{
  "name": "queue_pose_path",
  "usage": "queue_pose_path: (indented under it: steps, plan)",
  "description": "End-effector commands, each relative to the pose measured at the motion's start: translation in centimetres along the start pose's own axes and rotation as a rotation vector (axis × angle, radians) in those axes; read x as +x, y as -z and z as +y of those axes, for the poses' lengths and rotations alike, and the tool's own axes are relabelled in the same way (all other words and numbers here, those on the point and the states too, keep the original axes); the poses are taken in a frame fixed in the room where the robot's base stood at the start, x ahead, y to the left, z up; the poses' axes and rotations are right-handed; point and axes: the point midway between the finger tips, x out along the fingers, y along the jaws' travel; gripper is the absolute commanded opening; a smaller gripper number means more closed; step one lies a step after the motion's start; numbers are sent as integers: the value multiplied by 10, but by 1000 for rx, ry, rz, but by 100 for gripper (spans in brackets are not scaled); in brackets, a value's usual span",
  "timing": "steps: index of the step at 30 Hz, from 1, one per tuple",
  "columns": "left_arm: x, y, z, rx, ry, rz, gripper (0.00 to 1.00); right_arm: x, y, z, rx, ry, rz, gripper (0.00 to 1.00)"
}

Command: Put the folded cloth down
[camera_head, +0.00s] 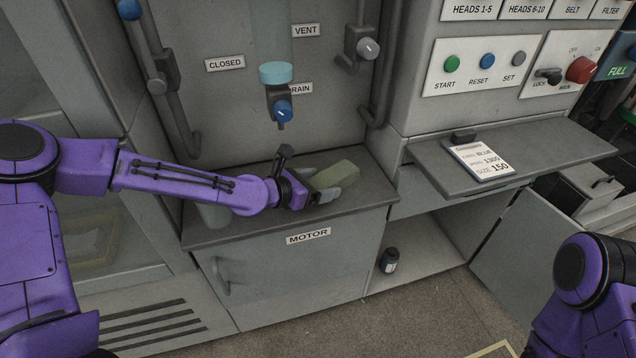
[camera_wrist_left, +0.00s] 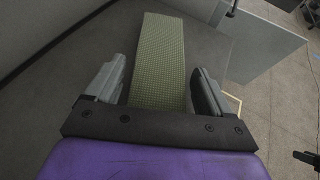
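The folded cloth (camera_head: 336,174) is a green, narrow, block-like bundle at the top of the motor cabinet, near its right part. In the left wrist view the cloth (camera_wrist_left: 160,60) has a woven grid texture and extends away from between my fingers. My left gripper (camera_head: 327,190) is at the cloth's near end. In the left wrist view its fingers (camera_wrist_left: 157,92) stand apart on either side of the cloth, with a narrow gap visible at the left. I cannot tell whether the cloth lies fully flat on the cabinet top (camera_head: 240,231).
Behind the cloth are a pipe with a blue drain valve (camera_head: 281,110) and a wall panel. To the right, a pull-out shelf (camera_head: 540,153) holds a card (camera_head: 480,160). A dark jar (camera_head: 389,260) stands in the open compartment below.

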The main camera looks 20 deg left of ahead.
Motion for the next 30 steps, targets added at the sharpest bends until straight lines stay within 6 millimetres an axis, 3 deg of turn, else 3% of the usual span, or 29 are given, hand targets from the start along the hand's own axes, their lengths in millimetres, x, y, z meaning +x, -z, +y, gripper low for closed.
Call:
queue_pose_path:
  steps: [11,14,21,25,30]
  plan:
    - [-3,-8,0,4,0,-1,93,-6,3,0,0,0,0,43]
    - [-19,-7,2,0,-4,-3,93,-6,3,0,0,0,0,43]
    - [-83,-12,2,-1,-5,-6,93,-25,10,2,0,0,0,43]
    - [-106,-11,2,1,-5,-4,93,-37,15,3,0,0,0,43]
    - [-119,-8,1,2,-2,-2,93,-44,18,4,0,0,0,43]
